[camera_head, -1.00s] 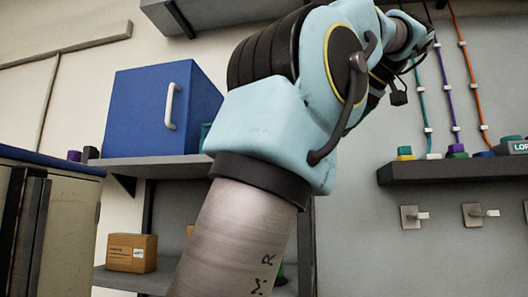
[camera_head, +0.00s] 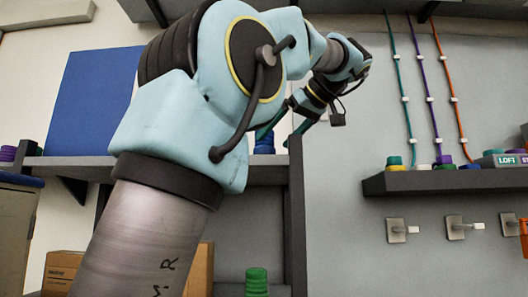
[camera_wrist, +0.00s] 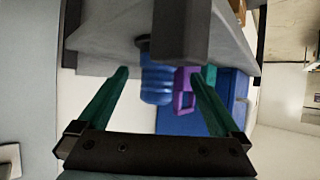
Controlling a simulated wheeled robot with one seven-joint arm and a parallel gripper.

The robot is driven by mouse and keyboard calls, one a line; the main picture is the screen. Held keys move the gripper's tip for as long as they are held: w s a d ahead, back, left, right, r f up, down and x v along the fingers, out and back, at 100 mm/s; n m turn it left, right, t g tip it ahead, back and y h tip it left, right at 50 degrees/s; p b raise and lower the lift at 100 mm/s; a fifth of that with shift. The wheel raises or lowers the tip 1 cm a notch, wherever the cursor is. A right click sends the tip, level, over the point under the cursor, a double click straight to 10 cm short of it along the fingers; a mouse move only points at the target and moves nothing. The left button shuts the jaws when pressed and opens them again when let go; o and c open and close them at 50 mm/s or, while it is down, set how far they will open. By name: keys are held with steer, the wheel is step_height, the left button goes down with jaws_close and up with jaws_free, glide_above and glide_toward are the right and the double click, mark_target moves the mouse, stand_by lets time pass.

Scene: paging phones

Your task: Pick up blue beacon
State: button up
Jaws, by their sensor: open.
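The blue beacon (camera_head: 264,143) is a ribbed blue cylinder standing on the grey shelf, partly hidden by my arm in the head view. In the wrist view, which looks upside down, the blue beacon (camera_wrist: 156,85) shows between my green fingers, its dark end at the shelf. My gripper (camera_wrist: 158,72) is open, with one finger on each side of the beacon in that picture and a visible gap to each. Whether the fingertips reach around it in depth I cannot tell. My gripper (camera_head: 277,136) also shows in the head view, pointing down to the shelf.
A dark shelf post (camera_head: 297,215) stands right of the beacon. A green ribbed beacon (camera_head: 257,281) is below. A wall ledge (camera_head: 440,182) with small items is at right.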

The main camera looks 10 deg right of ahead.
mark_target(271, 142)
steer(key=p+x, duration=0.1)
steer(key=x, duration=0.2)
steer(key=shift+w+a+r+p, duration=0.15)
steer(key=shift+w+p, duration=0.15)
steer(key=shift+p, duration=0.1)
steer(key=shift+w+a+f, duration=0.2)
steer(key=shift+w+f, duration=0.15)
jaws_close()
